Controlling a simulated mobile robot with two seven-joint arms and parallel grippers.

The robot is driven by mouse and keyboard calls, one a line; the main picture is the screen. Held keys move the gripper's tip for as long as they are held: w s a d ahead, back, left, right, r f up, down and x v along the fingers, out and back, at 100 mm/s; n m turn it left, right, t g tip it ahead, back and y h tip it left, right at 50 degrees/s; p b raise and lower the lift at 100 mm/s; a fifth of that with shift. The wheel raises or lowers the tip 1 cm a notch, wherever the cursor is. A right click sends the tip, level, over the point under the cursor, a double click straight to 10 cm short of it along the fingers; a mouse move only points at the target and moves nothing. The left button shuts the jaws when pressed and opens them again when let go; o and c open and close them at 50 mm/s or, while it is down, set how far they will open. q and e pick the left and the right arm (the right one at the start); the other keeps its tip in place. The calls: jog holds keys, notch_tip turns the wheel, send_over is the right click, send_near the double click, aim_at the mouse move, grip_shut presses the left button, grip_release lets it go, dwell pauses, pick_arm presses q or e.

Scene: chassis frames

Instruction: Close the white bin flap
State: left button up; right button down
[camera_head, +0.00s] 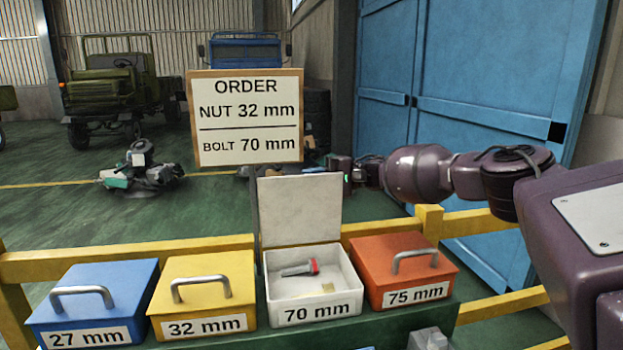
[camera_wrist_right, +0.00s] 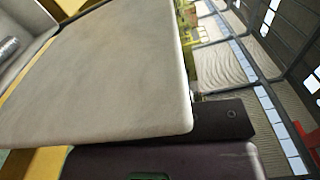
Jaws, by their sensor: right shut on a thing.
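The white bin (camera_head: 312,305), labelled 70 mm, stands between the yellow and orange bins. Its white flap (camera_head: 300,210) is open and stands upright at the bin's back edge. A bolt with a red part (camera_head: 300,268) and a small brass-coloured piece (camera_head: 327,288) lie inside. My right gripper (camera_head: 322,168) is at the flap's top right corner, shut on the flap; its fingertips are partly hidden behind it. In the right wrist view the flap (camera_wrist_right: 100,75) fills much of the picture, close to a dark finger (camera_wrist_right: 222,120). My left gripper is not in view.
The blue 27 mm bin (camera_head: 95,300), yellow 32 mm bin (camera_head: 205,290) and orange 75 mm bin (camera_head: 400,270) have closed lids with handles. An order board (camera_head: 247,117) stands behind the bins. A yellow rail (camera_head: 470,222) runs behind the bench.

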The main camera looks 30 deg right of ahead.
aim_at(316, 179)
jog(key=shift+s+a+r+n+p, duration=0.1)
jog(key=shift+s+r+n+p, duration=0.25)
jog(key=shift+r+p, duration=0.15)
jog(key=shift+s+a+r+n+p, duration=0.15)
jog(key=shift+s+r+n+p, duration=0.2)
jog(key=shift+s+p, duration=0.45)
jog(key=s+n+p, duration=0.1)
jog(key=p, duration=0.1)
jog(key=s+n+p, duration=0.1)
jog(key=shift+s+a+p, duration=0.15)
jog(key=shift+a+p, duration=0.15)
jog(key=shift+p, duration=0.1)
jog(key=s+p, duration=0.1)
jog(key=s+n+p, duration=0.1)
jog(key=n+p, duration=0.1)
jog(key=shift+s+a+f, duration=0.4)
jog(key=shift+s+a+f+n+p, duration=0.1)
jog(key=shift+s+f+n+p, duration=0.15)
jog(key=shift+s+n+p, duration=0.4)
pick_arm(q)
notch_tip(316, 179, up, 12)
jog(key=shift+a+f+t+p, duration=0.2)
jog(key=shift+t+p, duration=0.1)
jog(key=shift+p, duration=0.15)
pick_arm(e)
jog(key=shift+s+a+f, duration=0.15)
jog(key=shift+s+f, duration=0.05)
jog(key=shift+f, duration=0.05)
